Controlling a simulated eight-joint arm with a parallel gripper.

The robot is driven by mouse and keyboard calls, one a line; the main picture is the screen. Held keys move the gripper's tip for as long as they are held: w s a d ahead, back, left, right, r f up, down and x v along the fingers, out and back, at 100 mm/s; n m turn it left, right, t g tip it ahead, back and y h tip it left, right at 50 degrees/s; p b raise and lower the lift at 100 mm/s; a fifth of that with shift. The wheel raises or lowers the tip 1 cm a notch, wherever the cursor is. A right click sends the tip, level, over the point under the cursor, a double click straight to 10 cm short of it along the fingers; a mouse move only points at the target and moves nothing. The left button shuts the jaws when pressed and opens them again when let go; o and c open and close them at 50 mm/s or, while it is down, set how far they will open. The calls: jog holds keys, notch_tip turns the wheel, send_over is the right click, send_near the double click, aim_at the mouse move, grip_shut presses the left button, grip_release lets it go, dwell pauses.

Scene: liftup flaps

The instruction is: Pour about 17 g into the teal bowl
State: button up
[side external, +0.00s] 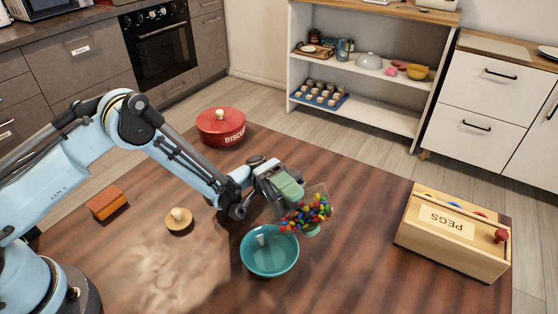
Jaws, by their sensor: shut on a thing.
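The teal bowl (270,262) stands upright on the wooden table, below my gripper. A small pale patch shows inside it near the back; I cannot tell what it is. My gripper (285,190) is shut on a clear container (322,194) full of small multicoloured pieces (305,214). The container is tilted over the back right side of the bowl. The pieces lie along its lower side. I cannot make out any piece falling or lying in the bowl. The fingertips are partly hidden by a green part at the container.
On the table (345,275) are a red biscuit tin (220,128), a round wooden lid with a knob (179,221), an orange-brown block (107,203) and a wooden PEGS box (455,235). The table is clear between bowl and box. Shelves (365,85) stand behind.

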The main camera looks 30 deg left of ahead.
jog(key=shift+s+a+r+m+g, duration=0.1)
jog(key=shift+m+g, duration=0.2)
jog(key=shift+m, duration=0.25)
jog(key=shift+s+a+r+m+g, duration=0.1)
jog(key=shift+m+g, duration=0.2)
jog(key=shift+m, duration=0.25)
dwell(1.1)
